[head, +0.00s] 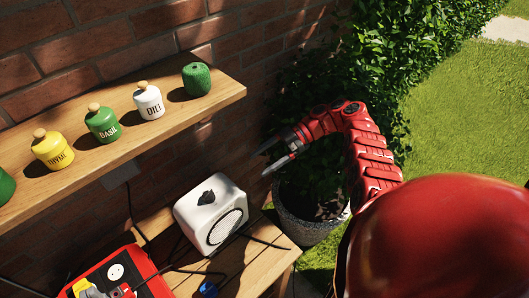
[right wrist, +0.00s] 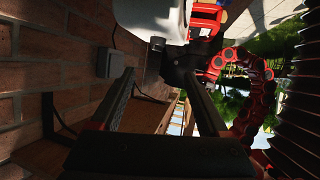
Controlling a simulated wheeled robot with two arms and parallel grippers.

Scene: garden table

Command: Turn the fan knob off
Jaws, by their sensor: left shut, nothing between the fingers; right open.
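The white fan (head: 211,214) stands on the lower wooden bench, its round grille facing the lower right. Its dark knob (head: 206,198) is on top. My right gripper (head: 262,164) is open and empty, above and to the right of the fan, apart from the knob. In the right wrist view its two dark fingers (right wrist: 155,64) are spread, with part of the white fan (right wrist: 148,15) beyond them.
An upper wooden shelf (head: 146,131) holds several jars, including a white one (head: 149,102). A red box with sockets (head: 147,273) lies left of the fan, with cables and a blue plug (head: 208,289) nearby. A potted plant (head: 306,223) stands right of the bench, near the brick wall.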

